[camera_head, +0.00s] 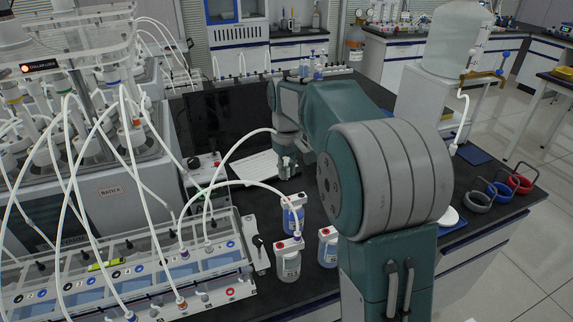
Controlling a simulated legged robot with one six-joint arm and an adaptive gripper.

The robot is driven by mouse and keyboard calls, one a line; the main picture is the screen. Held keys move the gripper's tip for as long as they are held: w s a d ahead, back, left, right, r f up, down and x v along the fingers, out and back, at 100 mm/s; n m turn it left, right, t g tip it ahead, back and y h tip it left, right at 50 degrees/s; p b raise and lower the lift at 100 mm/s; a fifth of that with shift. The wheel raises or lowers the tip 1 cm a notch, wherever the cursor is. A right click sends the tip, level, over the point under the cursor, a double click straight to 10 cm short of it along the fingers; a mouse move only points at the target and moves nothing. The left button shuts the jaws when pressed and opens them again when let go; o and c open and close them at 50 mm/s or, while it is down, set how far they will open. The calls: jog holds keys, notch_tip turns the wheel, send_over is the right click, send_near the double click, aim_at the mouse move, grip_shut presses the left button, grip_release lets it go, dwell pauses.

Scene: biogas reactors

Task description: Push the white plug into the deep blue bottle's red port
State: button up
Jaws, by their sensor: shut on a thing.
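My gripper (287,168) points down above the bench, behind the bottles. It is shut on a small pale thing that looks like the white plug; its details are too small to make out. A white tube curves up to the gripper from the left. The right one is partly hidden by my arm.
A clear rack (130,268) with several tubes and coloured ports fills the left front. A black monitor (222,122) and white keyboard (254,167) stand behind. Colored ring holders (500,192) lie at the right.

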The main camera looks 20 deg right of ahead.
aim_at(287, 204)
jog(key=shift+f, duration=2.95)
jog(key=shift+f, duration=1.1)
dwell(0.6)
dwell(0.3)
jog(key=o, duration=0.8)
jog(key=shift+o, duration=0.2)
jog(key=shift+r, duration=0.15)
notch_tip(287, 204, up, 11)
jog(key=shift+w+f, duration=0.1)
jog(key=shift+r, duration=0.4)
